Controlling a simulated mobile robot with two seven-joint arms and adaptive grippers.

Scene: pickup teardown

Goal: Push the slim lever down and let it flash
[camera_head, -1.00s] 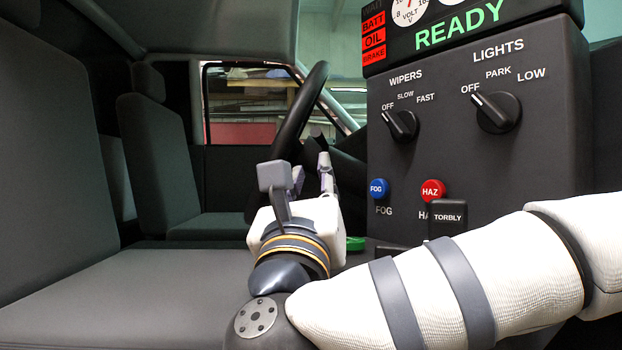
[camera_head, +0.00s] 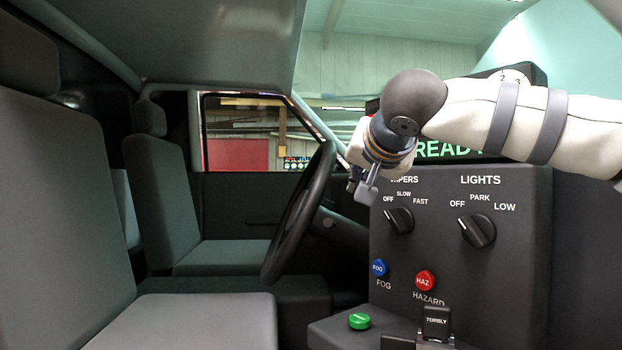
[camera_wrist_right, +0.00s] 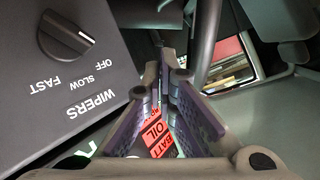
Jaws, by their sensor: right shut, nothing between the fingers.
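The black steering wheel (camera_head: 298,215) stands left of the dash panel in the head view, and part of its rim shows in the wrist view (camera_wrist_right: 205,40). I cannot clearly pick out the slim lever in either view; the area beside the wheel is dark and partly covered by my arm. My right gripper (camera_head: 353,184) is raised in front of the upper left corner of the panel, right of the wheel. In the wrist view its fingers (camera_wrist_right: 165,72) meet at the tips with nothing between them. My left gripper is not in view.
The dash panel (camera_head: 520,255) carries a wipers knob (camera_head: 399,221), a lights knob (camera_head: 477,230), a blue fog button (camera_head: 379,268) and a red hazard button (camera_head: 425,281). Below are a green button (camera_head: 359,321) and a black TORBLY block (camera_head: 437,322). Seats (camera_head: 190,315) fill the left.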

